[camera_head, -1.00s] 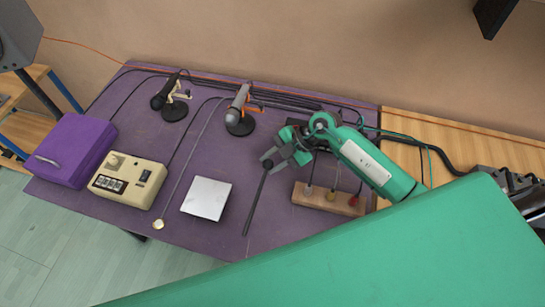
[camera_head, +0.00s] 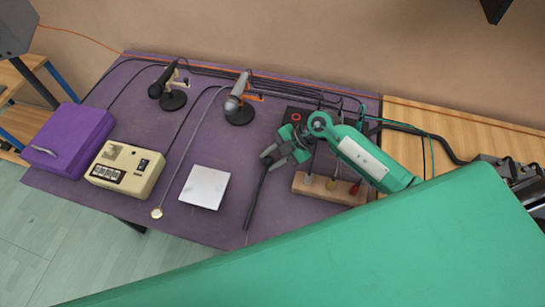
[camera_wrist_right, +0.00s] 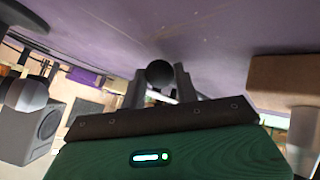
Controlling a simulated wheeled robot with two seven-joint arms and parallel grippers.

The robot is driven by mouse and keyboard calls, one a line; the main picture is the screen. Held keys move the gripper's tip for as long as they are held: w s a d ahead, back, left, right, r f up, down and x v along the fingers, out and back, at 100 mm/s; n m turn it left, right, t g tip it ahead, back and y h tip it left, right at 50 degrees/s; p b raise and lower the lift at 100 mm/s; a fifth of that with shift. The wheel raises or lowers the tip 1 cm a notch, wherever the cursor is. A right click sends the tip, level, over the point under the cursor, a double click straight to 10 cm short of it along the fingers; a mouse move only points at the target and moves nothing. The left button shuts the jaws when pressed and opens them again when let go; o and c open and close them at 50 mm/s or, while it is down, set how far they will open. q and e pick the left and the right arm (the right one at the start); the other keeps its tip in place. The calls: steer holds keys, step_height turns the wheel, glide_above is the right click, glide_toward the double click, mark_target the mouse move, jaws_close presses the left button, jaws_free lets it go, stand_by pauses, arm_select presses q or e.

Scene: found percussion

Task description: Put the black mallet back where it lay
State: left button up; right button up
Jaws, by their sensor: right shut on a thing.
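The black mallet (camera_head: 255,200) is a thin dark rod with a round head, in the head view at the table's middle right. My right gripper (camera_head: 268,158) is shut on it near its upper end. The shaft slants down and slightly left toward the table's front edge. In the right wrist view, the round black head (camera_wrist_right: 159,73) shows between the two fingers (camera_wrist_right: 158,85), with the purple surface close beyond. I cannot tell whether the mallet touches the table. My left gripper is not in view.
On the purple table (camera_head: 150,205), a white square pad (camera_head: 205,187) lies left of the mallet. A wooden block with coloured knobs (camera_head: 330,188) is to its right. Two microphones (camera_head: 163,80) (camera_head: 235,98) stand behind. A cream box (camera_head: 126,168) and purple case (camera_head: 68,140) are at left.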

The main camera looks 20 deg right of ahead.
steer(key=shift+s+f, duration=0.5)
steer(key=shift+f, duration=0.4)
steer(key=o, duration=1)
steer(key=shift+w+d+r, duration=0.15)
steer(key=shift+d+r, duration=0.15)
steer(key=shift+d, duration=0.1)
steer(key=shift+c, duration=0.2)
steer(key=shift+o, duration=0.5)
steer(key=w+r+b+v, duration=0.1)
steer(key=b+v, duration=0.1)
steer(key=v, duration=1.1)
steer(key=shift+s+a, duration=0.2)
steer(key=shift+a, duration=0.15)
steer(key=shift+d+r, duration=0.2)
steer(key=shift+r, duration=0.2)
